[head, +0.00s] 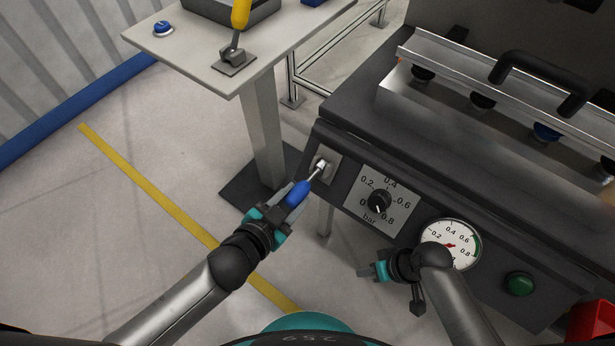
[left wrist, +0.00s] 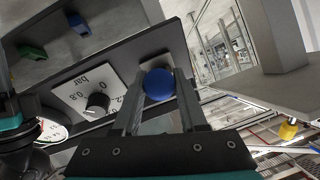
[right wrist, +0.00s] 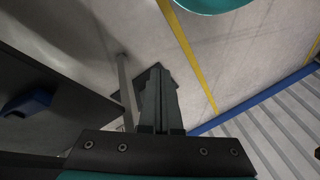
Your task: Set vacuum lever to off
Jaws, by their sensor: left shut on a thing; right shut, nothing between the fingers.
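The vacuum lever is a metal stem with a blue handle (head: 298,193), mounted on a light plate (head: 325,165) at the left end of the dark front panel. In the head view it points out and down to the left from the plate. My left gripper (head: 289,203) is shut on the blue handle. The left wrist view shows the round blue end of the handle (left wrist: 158,84) between the fingers. My right gripper (head: 370,271) is shut and empty, below the panel near the gauge. In the right wrist view its fingers (right wrist: 158,95) are together over the floor.
Right of the lever are a black bar dial (head: 379,201), a round gauge (head: 450,245) and a green button (head: 520,284). A side table (head: 190,50) holds a yellow-handled lever (head: 240,15) and a blue knob (head: 163,28). Open floor lies to the left.

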